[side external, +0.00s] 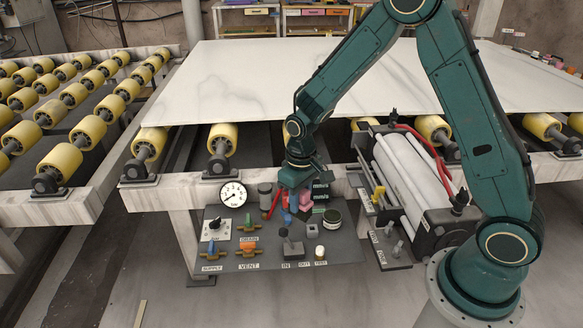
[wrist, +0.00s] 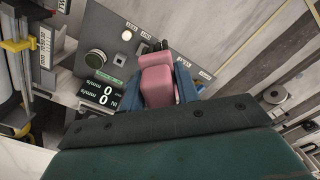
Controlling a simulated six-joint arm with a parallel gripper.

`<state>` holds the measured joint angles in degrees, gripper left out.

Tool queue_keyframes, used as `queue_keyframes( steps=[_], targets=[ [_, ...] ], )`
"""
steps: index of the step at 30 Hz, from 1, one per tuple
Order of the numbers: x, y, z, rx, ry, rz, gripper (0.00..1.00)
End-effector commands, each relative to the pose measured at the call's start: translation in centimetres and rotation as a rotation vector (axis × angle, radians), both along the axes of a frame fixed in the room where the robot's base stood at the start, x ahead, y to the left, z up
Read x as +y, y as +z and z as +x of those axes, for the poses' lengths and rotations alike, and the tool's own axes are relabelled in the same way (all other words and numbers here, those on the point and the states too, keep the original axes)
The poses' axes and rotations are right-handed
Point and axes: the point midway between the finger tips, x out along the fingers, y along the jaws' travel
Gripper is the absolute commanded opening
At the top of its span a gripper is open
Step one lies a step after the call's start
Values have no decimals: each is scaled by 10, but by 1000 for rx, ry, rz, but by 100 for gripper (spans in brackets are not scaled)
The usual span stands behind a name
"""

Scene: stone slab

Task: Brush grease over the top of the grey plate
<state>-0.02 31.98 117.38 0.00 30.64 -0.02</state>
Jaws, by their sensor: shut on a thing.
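My gripper (wrist: 166,82) has blue fingers on both sides of a pink block-like piece (wrist: 157,80) and is shut on it. Small dark tips show past the piece's far end; I cannot tell whether it is a brush. In the side view my gripper (side external: 294,203) hangs low over the grey panel (side external: 340,254), with the pink piece (side external: 306,199) beside its fingers. This panel is the clearest grey plate-like surface; I cannot tell if it is the plate named. No grease can be made out. My wrist hides part of the panel.
The panel carries a dial gauge (side external: 232,194), an orange valve handle (side external: 248,244), a black lever (side external: 290,246) and a round green-topped button (side external: 332,217). A roller unit (side external: 410,170) stands to the right. A large pale slab (side external: 235,80) lies behind, above yellow rollers (side external: 222,138).

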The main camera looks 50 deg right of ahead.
Motion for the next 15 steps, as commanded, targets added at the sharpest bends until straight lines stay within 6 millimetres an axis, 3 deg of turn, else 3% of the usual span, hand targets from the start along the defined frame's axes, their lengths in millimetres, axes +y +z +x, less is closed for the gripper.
queue_keyframes(
  steps=[15],
  targets=[
    [-8,-2,4,0,-22,0,13]
  ],
)
